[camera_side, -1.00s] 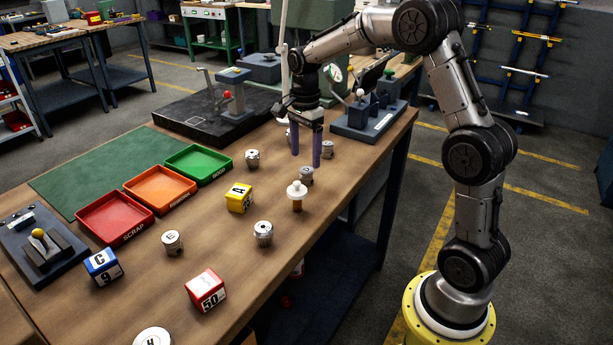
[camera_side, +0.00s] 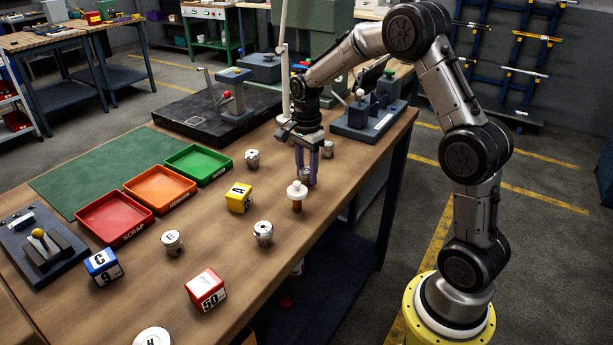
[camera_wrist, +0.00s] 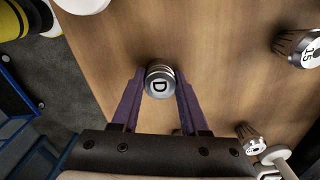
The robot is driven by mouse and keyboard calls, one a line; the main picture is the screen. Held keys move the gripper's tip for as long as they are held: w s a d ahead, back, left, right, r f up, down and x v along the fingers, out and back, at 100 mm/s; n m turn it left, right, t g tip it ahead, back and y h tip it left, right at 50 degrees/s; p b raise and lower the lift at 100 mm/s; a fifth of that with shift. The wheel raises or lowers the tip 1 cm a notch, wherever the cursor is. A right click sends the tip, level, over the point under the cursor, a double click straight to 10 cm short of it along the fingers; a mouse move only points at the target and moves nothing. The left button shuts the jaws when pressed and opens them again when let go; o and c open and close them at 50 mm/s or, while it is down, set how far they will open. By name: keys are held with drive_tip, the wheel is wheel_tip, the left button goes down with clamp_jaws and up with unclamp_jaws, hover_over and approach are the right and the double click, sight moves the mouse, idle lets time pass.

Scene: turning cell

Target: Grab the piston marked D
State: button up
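The piston marked D (camera_wrist: 160,82) is a small silver cylinder with a black D on its pale top. In the wrist view it sits between the tips of my two purple fingers, and both appear to touch its sides. In the side view my gripper (camera_side: 306,171) points down over the wooden bench, its fingers around the piston (camera_side: 305,176). The fingers partly hide the piston there. It appears to be at bench level; I see no clear gap under it.
A white-topped, brown-stemmed item (camera_side: 297,196) stands close in front. Other pistons stand around: one behind right (camera_side: 328,150), one left (camera_side: 252,159), one marked E (camera_side: 172,243), one nearer (camera_side: 263,233). A yellow block (camera_side: 239,198) and a green tray (camera_side: 198,164) lie left.

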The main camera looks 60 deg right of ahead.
clamp_jaws()
drive_tip(key=shift+r, duration=0.15)
